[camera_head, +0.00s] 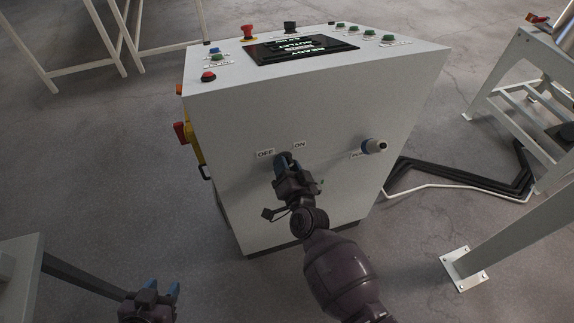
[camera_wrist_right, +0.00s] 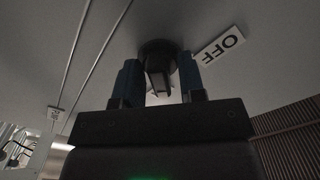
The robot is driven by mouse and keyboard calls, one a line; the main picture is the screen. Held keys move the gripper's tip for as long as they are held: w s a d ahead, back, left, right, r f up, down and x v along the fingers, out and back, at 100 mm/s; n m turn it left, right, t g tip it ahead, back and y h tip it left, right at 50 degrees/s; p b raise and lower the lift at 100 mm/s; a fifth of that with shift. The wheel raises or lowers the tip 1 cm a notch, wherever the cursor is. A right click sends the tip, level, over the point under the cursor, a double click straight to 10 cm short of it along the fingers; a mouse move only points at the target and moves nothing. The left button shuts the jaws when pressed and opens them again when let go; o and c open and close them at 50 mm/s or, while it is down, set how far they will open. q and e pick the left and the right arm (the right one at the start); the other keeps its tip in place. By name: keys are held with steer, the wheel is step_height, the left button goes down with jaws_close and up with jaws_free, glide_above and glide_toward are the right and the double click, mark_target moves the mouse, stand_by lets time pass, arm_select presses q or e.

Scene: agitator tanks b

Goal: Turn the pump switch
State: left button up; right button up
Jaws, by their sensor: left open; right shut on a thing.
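The pump switch is a black rotary knob (camera_wrist_right: 157,52) on the front face of the grey control cabinet (camera_head: 300,115). In the head view an OFF label (camera_head: 265,154) is left of it and an ON label (camera_head: 299,145) is above right. My right gripper (camera_head: 287,168) is at the switch and hides most of it in the head view. My left gripper (camera_head: 160,291) is open and empty at the bottom left, away from the cabinet.
Buttons, a red mushroom button (camera_head: 249,33) and a display (camera_head: 300,49) are on the cabinet's top. A red handle (camera_head: 181,133) is on its left side. Black cables (camera_head: 470,178) lie on the floor at right.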

steer(key=shift+m, duration=0.6)
steer(key=o, duration=0.6)
steer(key=shift+f, duration=0.1)
steer(key=shift+c, duration=0.2)
steer(key=shift+s, duration=0.15)
steer(key=p+v, duration=0.1)
steer(key=v, duration=0.9)
steer(key=shift+s+d, duration=0.15)
steer(key=shift+s, duration=0.15)
